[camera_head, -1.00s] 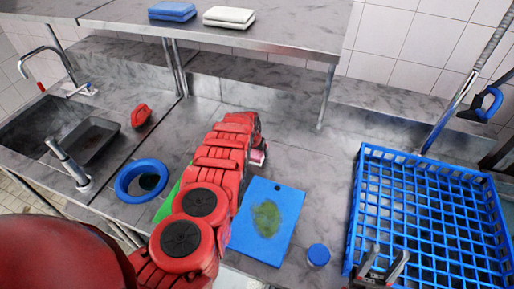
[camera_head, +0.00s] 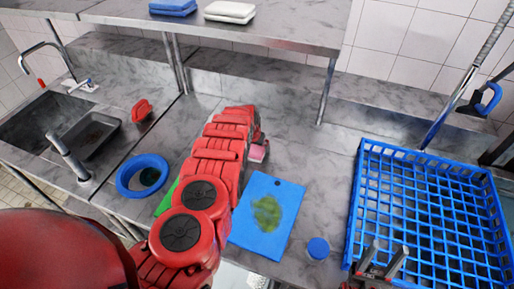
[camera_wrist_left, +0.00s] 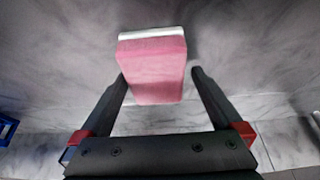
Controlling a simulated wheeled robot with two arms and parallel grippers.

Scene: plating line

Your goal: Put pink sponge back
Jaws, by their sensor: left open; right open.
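The pink sponge (camera_wrist_left: 152,72) lies on the grey counter, with a white layer along its far edge in the left wrist view. In the head view the sponge (camera_head: 258,153) shows only in part, beside the end of my left arm. My left gripper (camera_wrist_left: 158,75) is open, with one finger on each side of the sponge's near end. I cannot tell whether the fingers touch it. In the head view the left fingers are hidden by my own red arm. My right gripper (camera_head: 382,262) is open and empty at the front of the blue crate.
A blue cutting board (camera_head: 286,228) with a green stain, a blue-lidded jar (camera_head: 318,249), a blue ring (camera_head: 122,182) and a red brush (camera_head: 141,110) are on the counter. The blue crate (camera_head: 365,165) fills the right. Folded blue (camera_head: 172,7) and white cloths (camera_head: 230,12) lie on the shelf above.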

